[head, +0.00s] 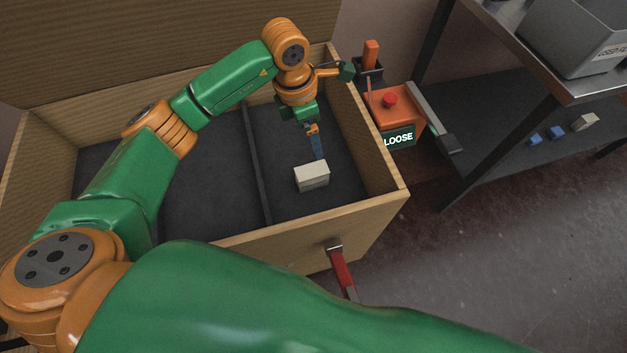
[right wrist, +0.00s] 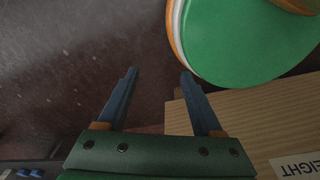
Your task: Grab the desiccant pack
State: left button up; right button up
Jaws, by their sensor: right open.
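A small pale box-shaped pack (head: 312,177), which I take to be the desiccant pack, lies on the dark floor of the right compartment of a wooden crate (head: 370,215). My left gripper (head: 319,155) points down into that compartment, with its blue fingertips just behind and above the pack. The fingers line up in this view, so their gap is hidden. My right gripper (right wrist: 158,78) shows in the right wrist view, open and empty, outside the crate beside a labelled wooden wall (right wrist: 255,115).
A dark divider (head: 255,165) splits the crate. A red handle (head: 341,272) is on its front. An orange box (head: 392,104) with a red button and a sign reading "LOOSE" stands right of it. A shelf (head: 500,140) farther right holds small blue and pale blocks.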

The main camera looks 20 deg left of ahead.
aim_at(312, 171)
pick_arm(q)
notch_tip(312, 171, down, 13)
jog(key=b, duration=1)
jog(key=shift+w+r, duration=0.1)
jog(key=shift+r, duration=0.1)
jog(key=shift+f, duration=0.25)
jog(key=f, duration=0.3)
jog(key=f+b, duration=0.1)
jog(key=f, duration=0.1)
jog(key=shift+w+d+f, duration=0.25)
jog(key=shift+w+f, duration=0.1)
jog(key=shift+f, duration=0.2)
jog(key=shift+f, duration=0.25)
jog(key=shift+c, duration=0.2)
grip_shut()
